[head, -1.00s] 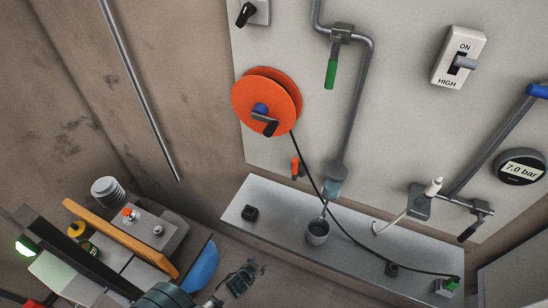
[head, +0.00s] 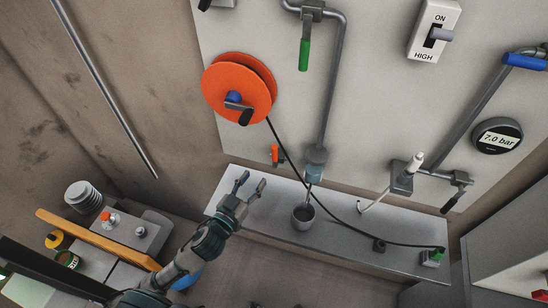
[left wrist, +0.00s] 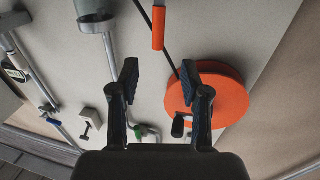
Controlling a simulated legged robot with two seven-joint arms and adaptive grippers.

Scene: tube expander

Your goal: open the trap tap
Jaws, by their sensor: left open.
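Several taps show, and I cannot tell for certain which is the trap tap. A small orange-handled tap (head: 275,153) is low on the panel, left of the clear-ended pipe (head: 315,165); its handle also shows at the top of the left wrist view (left wrist: 158,28). A green-handled tap (head: 304,54) hangs higher on the same pipe. My left gripper (head: 251,183) is open and empty, just below and left of the orange handle, apart from it. In the left wrist view its fingers (left wrist: 159,70) point toward that handle. Small dark tips at the head view's bottom edge may be my right gripper.
A grey cup (head: 303,217) stands on the ledge (head: 345,238) under the pipe end. An orange reel (head: 237,88) hangs above left, its black hose crossing down right. Another tap has a blue handle (head: 524,62). A gauge (head: 497,136) reads 7.0 bar.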

